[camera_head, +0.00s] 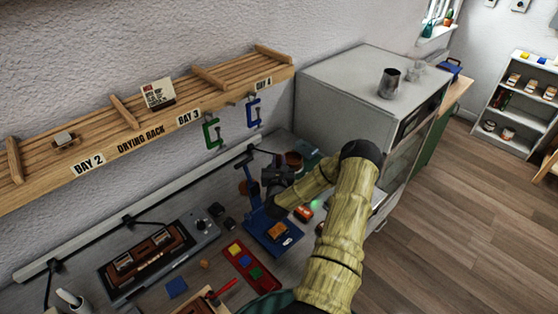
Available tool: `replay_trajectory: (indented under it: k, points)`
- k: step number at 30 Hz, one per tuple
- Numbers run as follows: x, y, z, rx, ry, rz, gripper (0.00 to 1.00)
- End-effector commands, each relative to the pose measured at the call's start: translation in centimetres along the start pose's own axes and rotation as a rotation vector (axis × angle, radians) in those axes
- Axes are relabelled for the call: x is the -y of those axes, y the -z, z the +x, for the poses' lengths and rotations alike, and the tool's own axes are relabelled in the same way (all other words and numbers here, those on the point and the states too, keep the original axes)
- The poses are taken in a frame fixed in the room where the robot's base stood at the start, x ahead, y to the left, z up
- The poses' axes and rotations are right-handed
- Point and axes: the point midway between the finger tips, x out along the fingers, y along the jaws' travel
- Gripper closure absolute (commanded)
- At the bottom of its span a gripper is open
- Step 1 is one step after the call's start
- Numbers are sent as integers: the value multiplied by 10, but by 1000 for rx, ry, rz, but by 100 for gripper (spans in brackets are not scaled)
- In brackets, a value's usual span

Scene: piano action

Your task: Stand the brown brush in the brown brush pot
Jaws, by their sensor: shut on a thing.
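My gripper (272,180) is the dark end of my arm, over the back right of the bench, in front of the brown pot. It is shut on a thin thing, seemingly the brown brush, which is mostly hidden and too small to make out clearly. A brown round pot (294,159), which looks like the brush pot, stands at the back of the bench just beyond and right of my gripper. My gripper and arm partly cover it.
A blue stand (262,222) is below and left of my gripper. A red tray (244,262) with coloured squares and a grey device (203,232) lie left. A grey cabinet (345,85) rises at right; the drying rack (150,125) hangs above.

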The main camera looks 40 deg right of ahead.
Motion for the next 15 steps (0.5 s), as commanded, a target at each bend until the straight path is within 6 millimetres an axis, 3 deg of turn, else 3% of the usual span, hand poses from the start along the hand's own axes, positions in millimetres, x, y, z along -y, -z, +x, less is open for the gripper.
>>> replay_trajectory:
  k: [15]
  points:
    - [1, 38, 0, -1, 1, 0, 100]
